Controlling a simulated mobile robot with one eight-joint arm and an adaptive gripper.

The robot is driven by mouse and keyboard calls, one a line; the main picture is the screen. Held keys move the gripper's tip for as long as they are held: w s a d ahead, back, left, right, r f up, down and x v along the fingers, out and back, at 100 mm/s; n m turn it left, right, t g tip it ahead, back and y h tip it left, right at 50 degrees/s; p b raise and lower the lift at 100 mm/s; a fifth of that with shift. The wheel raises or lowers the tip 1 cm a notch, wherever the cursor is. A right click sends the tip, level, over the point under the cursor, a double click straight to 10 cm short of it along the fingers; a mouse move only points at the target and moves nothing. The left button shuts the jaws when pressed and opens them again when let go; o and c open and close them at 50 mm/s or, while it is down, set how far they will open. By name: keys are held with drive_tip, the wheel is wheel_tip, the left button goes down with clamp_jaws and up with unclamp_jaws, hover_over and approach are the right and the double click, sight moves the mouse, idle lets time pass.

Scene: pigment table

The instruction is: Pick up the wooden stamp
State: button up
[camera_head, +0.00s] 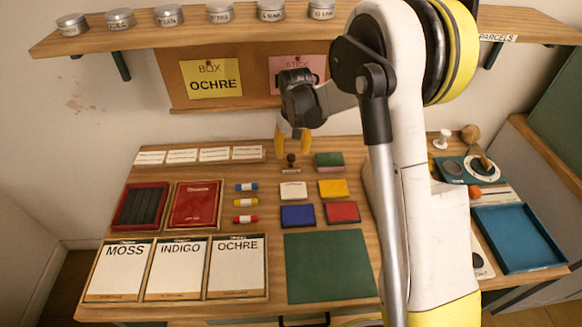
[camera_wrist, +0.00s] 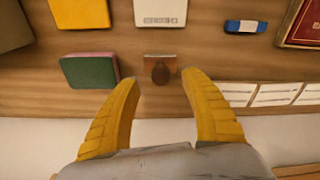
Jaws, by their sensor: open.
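The wooden stamp (camera_head: 291,160) stands upright on the table towards the back, just behind a white pad. In the wrist view the stamp (camera_wrist: 161,72) shows from above, with its round dark brown knob over a small lighter base. My gripper (camera_head: 306,148) has yellow fingers and hangs over the back of the table, close to the stamp. In the wrist view my gripper (camera_wrist: 163,77) is open, with one finger on each side of the stamp's near edge and nothing between them that it grips. The stamp looks apart from both fingers.
A green and pink pad (camera_wrist: 90,72) lies close beside the stamp. A white pad (camera_head: 293,190), yellow pad (camera_head: 333,188), blue pad (camera_head: 297,215) and red pad (camera_head: 341,212) lie in front. The wall with a pinned board (camera_head: 240,99) and a shelf (camera_head: 190,38) rise behind.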

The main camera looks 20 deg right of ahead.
sight(291, 156)
drive_tip(key=f, duration=0.1)
drive_tip(key=f+b, duration=0.1)
drive_tip(key=f, duration=0.1)
drive_tip(key=f+b, duration=0.1)
drive_tip(key=shift+w+f, duration=0.3)
drive_tip(key=shift+r, duration=0.1)
clamp_jaws()
